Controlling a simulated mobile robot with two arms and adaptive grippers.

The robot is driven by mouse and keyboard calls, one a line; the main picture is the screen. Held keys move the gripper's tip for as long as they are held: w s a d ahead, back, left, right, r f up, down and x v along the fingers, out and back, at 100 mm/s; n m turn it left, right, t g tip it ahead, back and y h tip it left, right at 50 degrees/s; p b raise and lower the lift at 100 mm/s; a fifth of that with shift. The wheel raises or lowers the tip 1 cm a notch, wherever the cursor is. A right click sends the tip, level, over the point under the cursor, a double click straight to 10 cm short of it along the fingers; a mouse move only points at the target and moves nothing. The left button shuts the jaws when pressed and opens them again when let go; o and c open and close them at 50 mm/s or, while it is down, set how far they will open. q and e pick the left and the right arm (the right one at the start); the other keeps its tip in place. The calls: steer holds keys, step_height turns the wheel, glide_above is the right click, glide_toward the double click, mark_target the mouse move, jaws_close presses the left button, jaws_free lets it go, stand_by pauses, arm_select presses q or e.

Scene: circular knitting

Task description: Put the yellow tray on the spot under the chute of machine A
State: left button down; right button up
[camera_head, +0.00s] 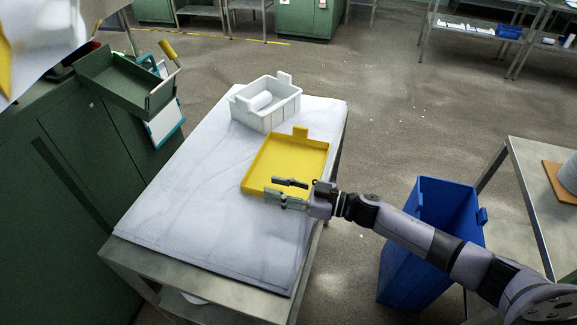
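The yellow tray (290,160) lies on the white-topped table, at its right side, with a raised tab on its far edge. My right gripper (270,187) reaches in from the right and is at the tray's near edge. Its two fingers show apart with a gap between them. They hide part of that edge, and I cannot tell whether they touch it. A dark green open tray-like chute (125,80) juts from the green machine (75,160) on the left. No label A is readable. My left gripper is not in view.
A white bin (268,115) with a white roll inside stands just behind the yellow tray. The table's left and near parts (215,225) are bare. A blue bin (420,255) stands on the floor below my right arm. Another table (530,200) is at the right.

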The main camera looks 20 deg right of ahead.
jaws_close()
stand_by(0.6)
